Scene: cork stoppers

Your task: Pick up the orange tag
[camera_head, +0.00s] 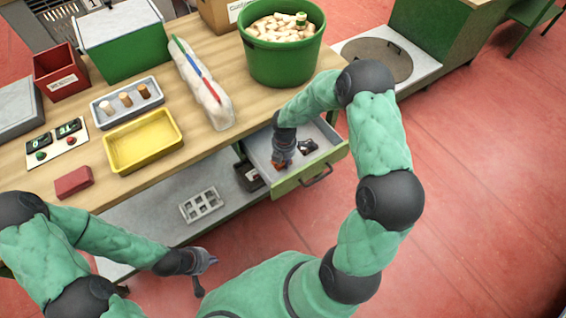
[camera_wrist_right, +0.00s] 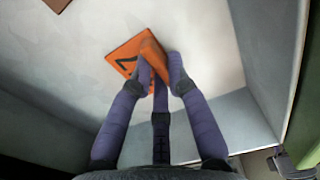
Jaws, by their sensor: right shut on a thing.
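The orange tag (camera_wrist_right: 127,55) shows in the right wrist view, with a dark mark on its flat face, over the pale drawer floor. My right gripper (camera_wrist_right: 159,64) is shut on its raised orange part, between the fingertips. Whether the tag still touches the floor I cannot tell. In the head view my right gripper (camera_head: 281,160) reaches down into the open drawer (camera_head: 262,155), with a bit of orange at its tips. My left gripper (camera_head: 205,273) is open and empty, with its fingers spread, in front of the lower shelf.
Dark items (camera_head: 307,146) lie in the drawer right of the gripper. The drawer walls stand close around it. Above, the wooden worktop holds a green tub of corks (camera_head: 284,57), a yellow tray (camera_head: 143,142) and a pale bag (camera_head: 205,90). A grey rack (camera_head: 201,206) lies on the lower shelf.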

